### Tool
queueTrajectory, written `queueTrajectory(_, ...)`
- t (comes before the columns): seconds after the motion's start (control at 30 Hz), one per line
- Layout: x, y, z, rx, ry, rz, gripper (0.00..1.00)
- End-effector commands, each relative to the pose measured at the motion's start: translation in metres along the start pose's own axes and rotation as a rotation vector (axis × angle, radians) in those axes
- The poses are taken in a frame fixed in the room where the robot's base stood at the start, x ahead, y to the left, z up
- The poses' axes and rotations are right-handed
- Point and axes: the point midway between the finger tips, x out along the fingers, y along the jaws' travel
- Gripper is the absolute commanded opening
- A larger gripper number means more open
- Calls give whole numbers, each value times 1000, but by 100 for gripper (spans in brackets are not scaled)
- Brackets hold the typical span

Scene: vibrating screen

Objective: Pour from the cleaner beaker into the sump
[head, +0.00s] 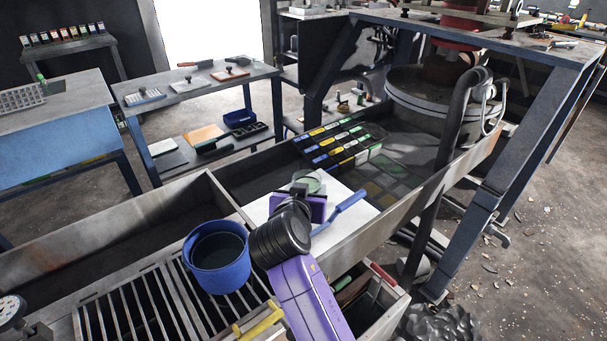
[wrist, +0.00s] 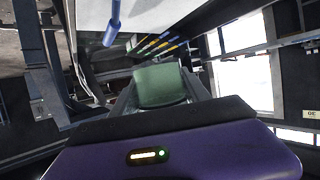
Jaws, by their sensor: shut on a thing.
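My gripper (head: 303,188) is over the white board in the middle of the trough, at the end of my purple arm. It is shut on a pale green, see-through beaker (head: 310,179), which I take to be the cleaner beaker. In the wrist view the beaker (wrist: 161,86) sits between the two grey fingers of my gripper (wrist: 163,90). Its tilt and how much liquid it holds cannot be told. No part is clearly marked as the sump; the long metal trough (head: 398,200) has a dark, open compartment (head: 258,172) behind the board.
A blue bucket (head: 218,272) stands on the slatted grate (head: 140,310), left of my arm. A blue-handled tool (head: 340,211) lies on the white board (head: 352,226). Rows of coloured items (head: 338,142) lie farther back in the trough. A round machine (head: 412,95) stands at the back right.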

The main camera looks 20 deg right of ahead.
Motion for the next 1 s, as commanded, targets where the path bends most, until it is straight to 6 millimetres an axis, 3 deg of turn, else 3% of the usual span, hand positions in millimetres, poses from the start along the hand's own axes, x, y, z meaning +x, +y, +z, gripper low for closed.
queueTrajectory(0.63,-62,74,183,-138,-3,-320,8)
queueTrajectory(1.0,-87,101,255,-192,2,-458,8)
